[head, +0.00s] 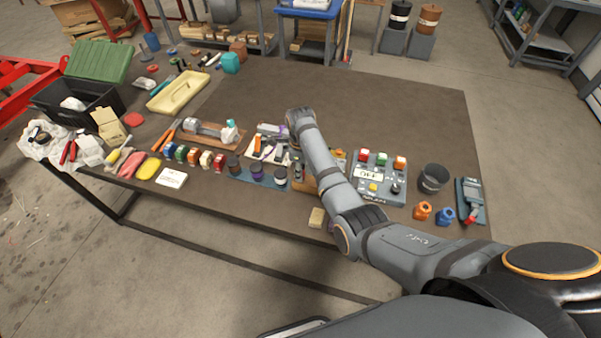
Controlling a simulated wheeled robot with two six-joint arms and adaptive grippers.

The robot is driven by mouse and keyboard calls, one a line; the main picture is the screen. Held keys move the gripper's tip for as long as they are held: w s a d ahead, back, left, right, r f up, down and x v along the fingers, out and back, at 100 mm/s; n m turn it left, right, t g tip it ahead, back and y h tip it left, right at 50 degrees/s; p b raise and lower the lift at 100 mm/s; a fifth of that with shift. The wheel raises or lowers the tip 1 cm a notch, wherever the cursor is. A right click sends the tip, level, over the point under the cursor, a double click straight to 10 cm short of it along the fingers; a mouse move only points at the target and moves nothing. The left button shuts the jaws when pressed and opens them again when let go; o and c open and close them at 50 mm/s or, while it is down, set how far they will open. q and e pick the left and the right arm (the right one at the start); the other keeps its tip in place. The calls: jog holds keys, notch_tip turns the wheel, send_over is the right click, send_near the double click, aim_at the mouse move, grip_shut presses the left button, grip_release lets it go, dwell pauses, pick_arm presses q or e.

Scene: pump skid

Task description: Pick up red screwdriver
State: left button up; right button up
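I cannot clearly make out a red screwdriver. A small orange-handled tool (258,144) stands out in a tray of small tools left of my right wrist. A long orange tool (166,136) lies farther left. A red-handled tool (68,152) lies by the table's left edge. My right arm reaches in from the lower right over the table, with its wrist above the tool tray. My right gripper (296,164) points down by the tray's right side. Its fingers are small and partly hidden, so their opening is unclear. My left gripper is out of view.
A row of coloured blocks (193,156) and dark round pieces (257,172) lie along the front. A button box (378,178) and a dark cup (433,178) are right of my arm. A black bin (75,104) stands far left. The table's back right is clear.

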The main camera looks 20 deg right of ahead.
grip_shut()
